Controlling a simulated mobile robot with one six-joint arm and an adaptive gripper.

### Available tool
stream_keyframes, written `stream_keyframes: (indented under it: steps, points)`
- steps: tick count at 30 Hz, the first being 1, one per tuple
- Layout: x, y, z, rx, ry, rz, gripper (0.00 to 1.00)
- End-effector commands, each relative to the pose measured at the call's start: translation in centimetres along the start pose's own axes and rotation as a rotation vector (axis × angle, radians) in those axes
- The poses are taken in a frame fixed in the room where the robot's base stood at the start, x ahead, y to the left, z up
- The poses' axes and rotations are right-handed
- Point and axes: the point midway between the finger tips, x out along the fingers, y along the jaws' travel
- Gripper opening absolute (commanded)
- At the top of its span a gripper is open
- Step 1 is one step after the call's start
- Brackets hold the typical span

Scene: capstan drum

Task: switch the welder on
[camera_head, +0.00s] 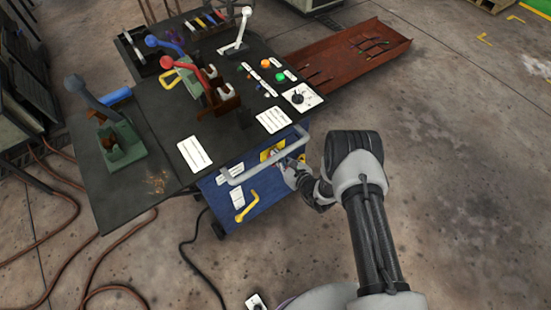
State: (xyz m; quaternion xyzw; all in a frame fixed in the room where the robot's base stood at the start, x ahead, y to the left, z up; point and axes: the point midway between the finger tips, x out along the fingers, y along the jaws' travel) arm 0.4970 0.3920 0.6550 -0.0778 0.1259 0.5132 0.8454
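A dark workbench (160,125) carries clamps and controls. Below its front edge is a blue cabinet (265,192), which may be the welder, with a grey bar handle, a yellow lever (247,205), white labels and a yellow patch (272,150). My gripper (288,170) is at the right part of the blue front, close to the yellow patch and the end of the bar handle. Its fingers are small and partly hidden, so I cannot tell whether they are open or touching anything. I cannot make out a power switch on the blue front.
On the bench top, a black dial on a white plate (299,97) sits near a green button (280,77) and an orange button (279,64). Levers with red (187,62) and blue knobs stand behind. Cables lie on the floor at left. A rusty tray (345,55) lies behind; floor at right is clear.

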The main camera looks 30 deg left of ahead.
Motion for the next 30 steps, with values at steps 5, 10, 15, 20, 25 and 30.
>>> stream_keyframes:
  steps: [5, 10, 15, 20, 25, 30]
  points:
    - [0.0, -0.1, -0.1, 0.001, 0.001, -0.001, 0.0]
    - [0.0, 0.0, -0.1, 0.001, 0.002, 0.0, 0.0]
    - [-0.1, 0.0, -0.1, 0.001, 0.003, 0.001, 0.0]
    - [-1.4, 0.0, 0.1, 0.004, 0.005, 0.0, 0.0]
    - [-3.5, 0.0, 0.1, 0.004, 0.004, 0.0, 0.0]
    - [-5.6, 0.0, 0.1, 0.004, 0.004, 0.001, 0.0]
